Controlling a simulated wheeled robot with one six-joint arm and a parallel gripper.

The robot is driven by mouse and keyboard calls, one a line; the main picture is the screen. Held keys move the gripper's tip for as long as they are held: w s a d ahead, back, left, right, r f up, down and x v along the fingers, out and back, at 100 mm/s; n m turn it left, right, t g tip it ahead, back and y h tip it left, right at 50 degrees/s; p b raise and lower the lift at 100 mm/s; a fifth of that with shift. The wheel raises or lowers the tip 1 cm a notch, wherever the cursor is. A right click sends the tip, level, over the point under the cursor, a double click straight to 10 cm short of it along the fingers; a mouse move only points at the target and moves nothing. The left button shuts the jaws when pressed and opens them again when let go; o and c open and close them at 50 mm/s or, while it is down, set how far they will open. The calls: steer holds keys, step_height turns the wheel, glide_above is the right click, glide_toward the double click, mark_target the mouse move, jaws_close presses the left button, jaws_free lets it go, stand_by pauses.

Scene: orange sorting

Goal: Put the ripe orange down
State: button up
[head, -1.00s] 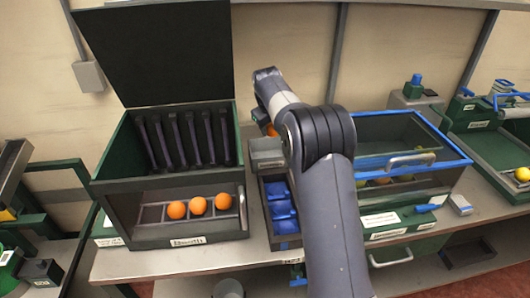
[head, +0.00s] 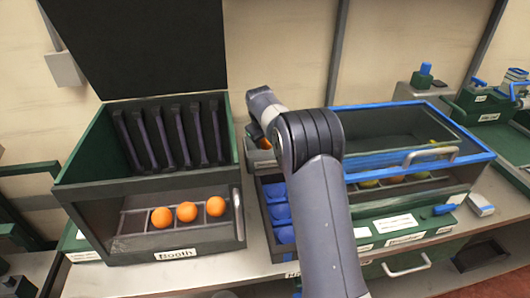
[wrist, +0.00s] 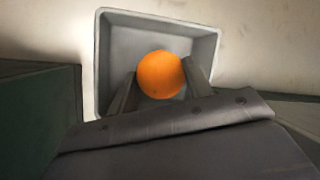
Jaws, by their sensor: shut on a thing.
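The ripe orange (wrist: 161,75) is between the fingers of my gripper (wrist: 160,88) in the wrist view, and the gripper is shut on it. Behind it in that view is a grey rectangular tray (wrist: 117,55) with raised walls. I cannot tell whether the orange touches the tray floor. In the head view a sliver of the held orange (head: 265,143) shows beside my arm, which hides most of the gripper and the tray.
A green booth (head: 90,150) with an open dark lid stands at the left, with three oranges (head: 187,212) in its lower rack. A blue-rimmed clear-topped case (head: 470,152) holding fruit stands at the right. Blue cups (head: 279,212) sit between them.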

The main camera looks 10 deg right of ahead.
mark_target(265, 149)
step_height(265, 149, down, 5)
stand_by(0.4)
steer(key=o, duration=1)
steer(key=shift+f, duration=0.1)
steer(key=shift+s+r, duration=0.15)
steer(key=shift+r, duration=0.35)
steer(key=v, duration=1.1)
steer(key=shift+b, duration=0.3)
steer(key=shift+r, duration=0.1)
